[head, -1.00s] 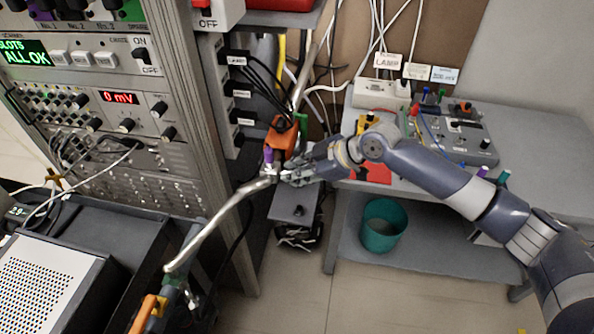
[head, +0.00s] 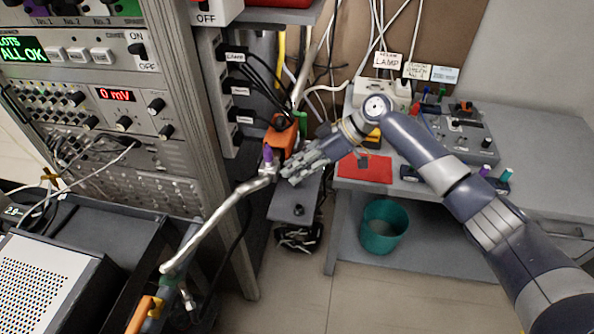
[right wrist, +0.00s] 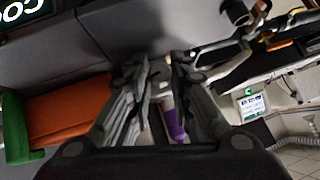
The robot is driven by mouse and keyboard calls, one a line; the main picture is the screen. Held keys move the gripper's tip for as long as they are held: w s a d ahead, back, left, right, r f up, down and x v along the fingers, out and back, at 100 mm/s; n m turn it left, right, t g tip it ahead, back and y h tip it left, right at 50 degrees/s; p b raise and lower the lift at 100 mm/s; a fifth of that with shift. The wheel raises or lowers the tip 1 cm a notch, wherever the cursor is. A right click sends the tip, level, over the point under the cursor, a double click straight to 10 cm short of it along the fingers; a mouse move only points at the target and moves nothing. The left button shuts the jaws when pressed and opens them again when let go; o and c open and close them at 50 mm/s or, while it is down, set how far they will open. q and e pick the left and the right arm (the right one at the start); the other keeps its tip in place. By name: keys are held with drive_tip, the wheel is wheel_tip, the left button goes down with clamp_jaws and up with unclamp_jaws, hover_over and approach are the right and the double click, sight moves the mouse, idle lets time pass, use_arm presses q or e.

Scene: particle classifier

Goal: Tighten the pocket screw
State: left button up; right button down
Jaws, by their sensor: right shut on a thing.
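A small purple-topped screw (head: 268,154) stands at the upper end of a bent metal pipe (head: 215,222), beside an orange block (head: 281,138). I take this purple piece to be the pocket screw. My right gripper (head: 285,175) reaches it from the right, and its fingers are closed in around it. In the right wrist view the purple piece (right wrist: 174,126) shows between the two fingers, partly hidden by them. The orange block (right wrist: 68,117) with a green end lies left of the fingers there. My left gripper is not in view.
An instrument rack (head: 110,130) stands close on the left. A grey bench (head: 550,180) on the right holds a red mat (head: 365,168) and a control box (head: 455,130). A teal bin (head: 384,226) sits below. Black cables hang behind the block.

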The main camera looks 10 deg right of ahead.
drive_tip(key=shift+w+g+b, duration=0.1)
drive_tip(key=shift+g+b, duration=0.2)
drive_tip(key=shift+g, duration=0.1)
drive_tip(key=shift+m, duration=0.3)
drive_tip(key=c, duration=1.4)
unclamp_jaws()
drive_tip(key=shift+c, duration=0.2)
